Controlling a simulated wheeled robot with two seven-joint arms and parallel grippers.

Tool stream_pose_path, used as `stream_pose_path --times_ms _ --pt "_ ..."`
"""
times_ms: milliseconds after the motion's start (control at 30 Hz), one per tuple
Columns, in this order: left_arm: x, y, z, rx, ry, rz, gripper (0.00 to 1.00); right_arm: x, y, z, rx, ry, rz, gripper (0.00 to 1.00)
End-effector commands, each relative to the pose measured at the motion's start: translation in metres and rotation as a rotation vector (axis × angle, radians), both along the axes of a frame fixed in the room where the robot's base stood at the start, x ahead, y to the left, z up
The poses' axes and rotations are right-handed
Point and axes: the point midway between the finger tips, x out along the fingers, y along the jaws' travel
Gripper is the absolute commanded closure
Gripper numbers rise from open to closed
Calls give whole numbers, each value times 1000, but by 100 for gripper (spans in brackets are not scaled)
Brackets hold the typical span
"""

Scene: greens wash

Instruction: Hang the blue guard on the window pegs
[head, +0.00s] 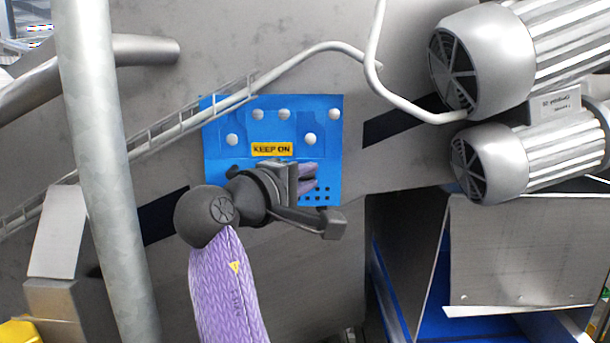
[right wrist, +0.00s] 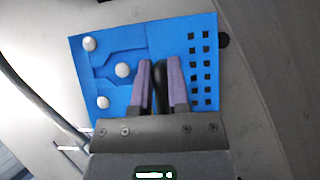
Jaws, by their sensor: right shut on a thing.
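The blue guard (head: 326,160) is a flat panel with a yellow KEEP ON label (head: 272,149) and a grid of small square holes. In the head view it lies over the grey machine wall, across a dark window strip (head: 400,124). Several pale round peg heads (head: 309,139) show in front of the panel; how they sit in its cut-outs is unclear. My right gripper (head: 308,179) is at the guard's lower part. In the right wrist view its purple fingers (right wrist: 161,72) are shut on a black handle (right wrist: 161,90) on the guard (right wrist: 125,48). My left gripper is out of view.
A bent grey pipe (head: 320,48) runs just above the guard. Two ribbed motors (head: 485,50) stick out at the upper right. A thick upright post (head: 98,150) stands at the left. Bare wall lies below the guard.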

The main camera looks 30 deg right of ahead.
Motion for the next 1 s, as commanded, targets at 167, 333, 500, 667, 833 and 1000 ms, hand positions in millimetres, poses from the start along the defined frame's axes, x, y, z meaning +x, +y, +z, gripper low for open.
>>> stream_pose_path --times_ms 167,333,500,667,833,1000 --pt "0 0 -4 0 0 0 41 0 0 -6 -1 0 0 100" --pt "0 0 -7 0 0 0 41 0 0 -11 -1 0 0 100" --pt "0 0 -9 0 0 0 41 0 0 -16 -1 -1 0 100" --pt "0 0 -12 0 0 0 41 0 0 -21 -1 -1 0 100" --pt "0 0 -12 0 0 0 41 0 0 -22 -1 -1 0 100" --pt "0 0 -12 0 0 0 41 0 0 -22 -1 -1 0 100"
